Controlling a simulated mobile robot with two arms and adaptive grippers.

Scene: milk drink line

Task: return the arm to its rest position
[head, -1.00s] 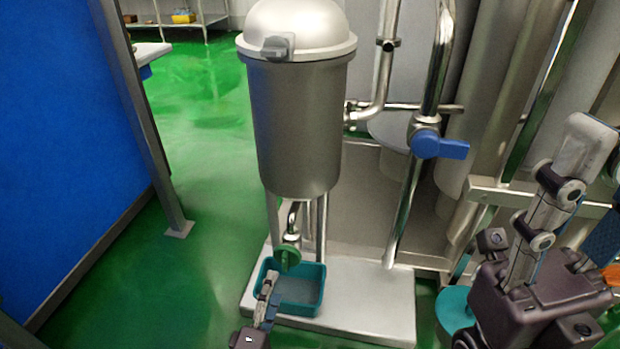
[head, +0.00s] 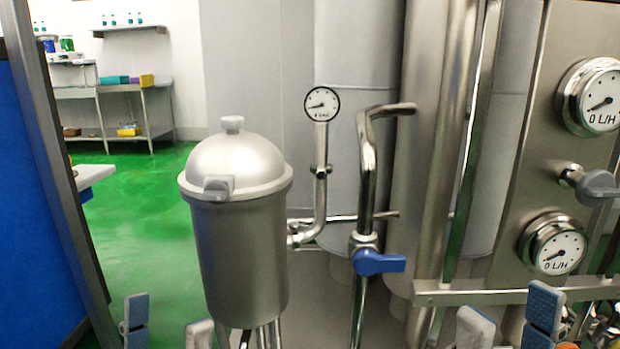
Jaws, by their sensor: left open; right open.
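My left gripper (head: 168,326) shows at the bottom left edge, with two upright fingertips apart and nothing between them. It is in front of and left of the lower part of the steel vessel (head: 240,255). My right gripper (head: 508,322) shows at the bottom right, also with its fingertips up and apart, and empty. It is in front of the steel frame rail (head: 500,297). Only the finger ends of both grippers show clearly; most of both arms lies below the picture.
A pipe with a blue-handled valve (head: 378,262) and a small gauge (head: 322,104) stand right of the vessel. A steel panel (head: 540,155) with two dials is at the right. A blue panel (head: 35,230) closes the left. Green floor (head: 140,195) is open behind.

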